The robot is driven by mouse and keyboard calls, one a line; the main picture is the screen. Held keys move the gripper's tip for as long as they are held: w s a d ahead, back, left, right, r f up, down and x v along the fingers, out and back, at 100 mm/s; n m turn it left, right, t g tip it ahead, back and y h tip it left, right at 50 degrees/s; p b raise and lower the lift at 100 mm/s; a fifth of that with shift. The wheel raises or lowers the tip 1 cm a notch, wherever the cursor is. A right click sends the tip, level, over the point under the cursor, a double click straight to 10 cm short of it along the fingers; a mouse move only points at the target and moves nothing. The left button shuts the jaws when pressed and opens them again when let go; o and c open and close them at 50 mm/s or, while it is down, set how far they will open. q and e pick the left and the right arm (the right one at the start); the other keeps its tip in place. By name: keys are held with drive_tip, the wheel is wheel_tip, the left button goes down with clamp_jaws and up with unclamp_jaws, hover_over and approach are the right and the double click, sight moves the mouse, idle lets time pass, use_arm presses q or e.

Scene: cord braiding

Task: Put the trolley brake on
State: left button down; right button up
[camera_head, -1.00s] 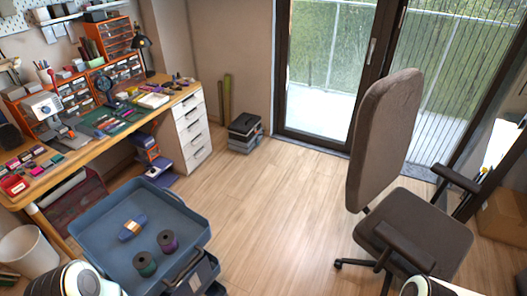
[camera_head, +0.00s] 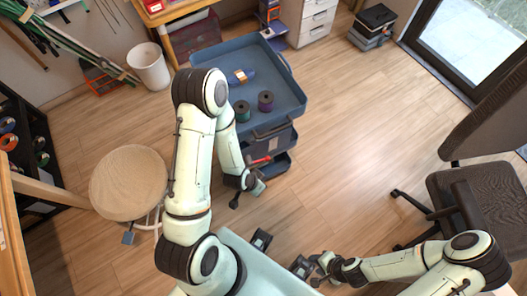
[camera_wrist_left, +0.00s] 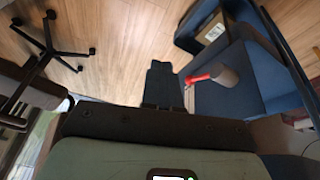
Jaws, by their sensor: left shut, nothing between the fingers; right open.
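The blue trolley (camera_head: 289,79) stands at the top centre of the head view. A red lever (camera_head: 260,161), likely its brake, sticks out low on its near side. In the left wrist view the red lever (camera_wrist_left: 203,76) joins a grey round part beside a blue wall. My left gripper (camera_head: 247,193) is beside the trolley, near the lever and apart from it. Its dark fingers (camera_wrist_left: 163,82) are shut and empty, left of the lever in the wrist view. My right gripper (camera_head: 318,270) is open and empty at the lower centre, away from the trolley.
A round wooden stool (camera_head: 130,182) stands left of my left arm. An office chair (camera_head: 470,195) is at the right. Floor right of the trolley is clear.

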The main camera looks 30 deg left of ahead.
use_arm(q)
drive_tip(key=w+a+r+m+t+y, duration=0.1)
drive_tip(key=w+a+r+m+t, duration=0.15)
drive_tip(key=w+a+r, duration=0.2)
drive_tip(key=b, duration=0.7)
approach(268, 159)
drive_tip(key=x, duration=0.5)
drive_tip(key=shift+w+f+m, duration=0.2)
drive_tip(key=shift+f+m, duration=0.05)
drive_tip(key=shift+f, duration=0.2)
use_arm(e)
wheel_tip(268, 159, down, 7)
drive_tip(key=s, duration=0.2)
drive_tip(key=shift+s+a+f, duration=0.2)
drive_tip(key=shift+a, duration=0.25)
